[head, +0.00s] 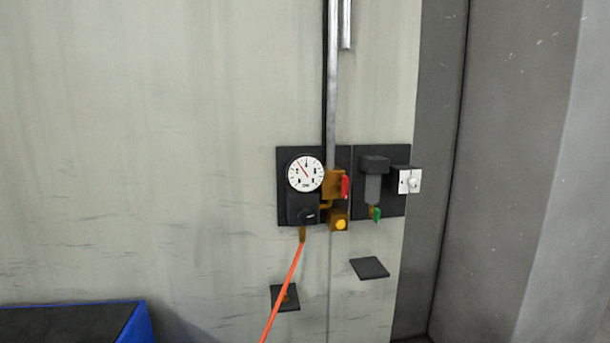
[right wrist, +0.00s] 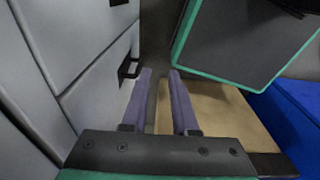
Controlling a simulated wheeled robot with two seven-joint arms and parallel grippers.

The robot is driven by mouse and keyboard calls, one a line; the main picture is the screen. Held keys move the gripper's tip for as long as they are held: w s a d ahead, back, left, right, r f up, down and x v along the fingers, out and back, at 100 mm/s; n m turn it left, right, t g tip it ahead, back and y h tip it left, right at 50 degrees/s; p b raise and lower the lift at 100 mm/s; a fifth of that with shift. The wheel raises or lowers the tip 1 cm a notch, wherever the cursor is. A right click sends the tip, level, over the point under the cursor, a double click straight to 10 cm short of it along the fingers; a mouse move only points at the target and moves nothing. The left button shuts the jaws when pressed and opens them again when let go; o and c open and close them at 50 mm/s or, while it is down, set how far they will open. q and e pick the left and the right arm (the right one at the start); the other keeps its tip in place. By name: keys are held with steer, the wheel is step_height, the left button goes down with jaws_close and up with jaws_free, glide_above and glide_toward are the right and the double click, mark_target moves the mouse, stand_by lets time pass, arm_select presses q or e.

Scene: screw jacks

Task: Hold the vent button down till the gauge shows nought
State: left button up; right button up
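A round white gauge (head: 305,174) with a black rim is on a dark wall panel in the head view. Its needle points up and to the left; its figures are too small to read. A yellow round button (head: 341,225), which looks like the vent button, sits on a small brass block below and right of the gauge. Nothing touches it. My right gripper (right wrist: 160,72) shows only in the right wrist view, its two purple fingers apart with nothing between them. It is away from the panel. My left gripper is in neither view.
A red lever (head: 345,187) is just above the button. A black knob (head: 308,215) is beside it, and an orange hose (head: 283,290) hangs below. A filter (head: 374,185) with a green tap is to the right. Grey drawers (right wrist: 75,50) flank my right gripper.

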jaws_close()
stand_by(1.4)
